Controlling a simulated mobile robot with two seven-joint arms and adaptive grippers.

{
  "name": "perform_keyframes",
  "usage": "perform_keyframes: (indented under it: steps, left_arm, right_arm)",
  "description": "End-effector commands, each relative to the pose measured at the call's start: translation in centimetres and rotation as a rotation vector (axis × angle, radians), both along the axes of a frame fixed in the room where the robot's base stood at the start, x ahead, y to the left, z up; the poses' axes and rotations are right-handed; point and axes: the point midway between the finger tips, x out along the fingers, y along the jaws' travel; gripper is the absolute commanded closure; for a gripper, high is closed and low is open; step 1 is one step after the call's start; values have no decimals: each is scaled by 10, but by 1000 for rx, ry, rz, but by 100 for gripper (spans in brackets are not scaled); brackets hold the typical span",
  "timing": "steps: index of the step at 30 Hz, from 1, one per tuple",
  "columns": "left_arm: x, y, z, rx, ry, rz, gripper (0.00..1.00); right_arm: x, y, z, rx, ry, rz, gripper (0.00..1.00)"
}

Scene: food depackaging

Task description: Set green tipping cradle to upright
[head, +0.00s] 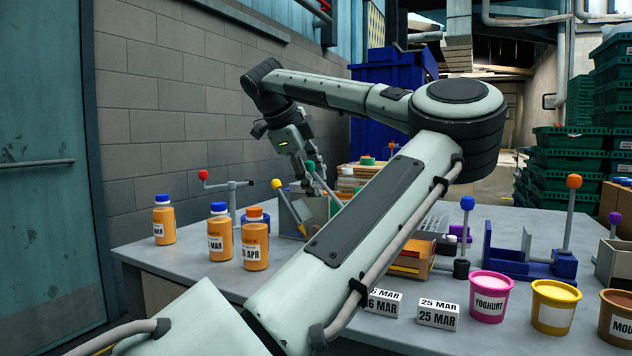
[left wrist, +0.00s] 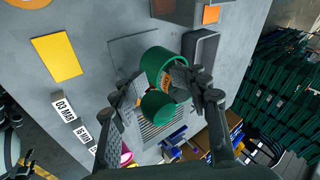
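My left gripper (head: 318,178) hangs over the far part of the table in the head view, fingers pointing down. In the left wrist view its fingers (left wrist: 160,88) are apart, with green parts between and beyond them. One is a hollow green cup-like part (left wrist: 158,62) with an orange patch. The other is a rounded green part (left wrist: 157,106) close to the fingertips. I cannot tell whether the fingers touch them. Green also shows below the gripper in the head view (head: 334,207), mostly behind my forearm. The cradle's tilt cannot be read. My right gripper is not seen.
A yellow-knobbed lever (head: 277,184) and a red-knobbed lever (head: 203,175) stand left of the gripper. Orange bottles (head: 218,235) are at the left. A blue cradle (head: 528,258), date blocks (head: 438,313) and a pink yoghurt pot (head: 490,297) are at the right.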

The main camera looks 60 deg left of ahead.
Motion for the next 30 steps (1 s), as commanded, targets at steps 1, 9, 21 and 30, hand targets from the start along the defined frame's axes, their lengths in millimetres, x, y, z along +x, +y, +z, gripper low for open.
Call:
perform_keyframes:
  steps: [1, 9, 21, 30]
  left_arm:
    - [0, 0, -1, -1, 1, 0, 58]
    - [-3, -1, 3, -2, 2, 0, 58]
    - [-45, -15, 65, 0, -1, 0, 58]
    - [-66, -22, 94, -1, 0, -1, 58]
  right_arm:
    - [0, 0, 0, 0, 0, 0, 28]
    - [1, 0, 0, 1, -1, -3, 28]
    - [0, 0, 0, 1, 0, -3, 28]
    - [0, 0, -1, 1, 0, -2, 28]
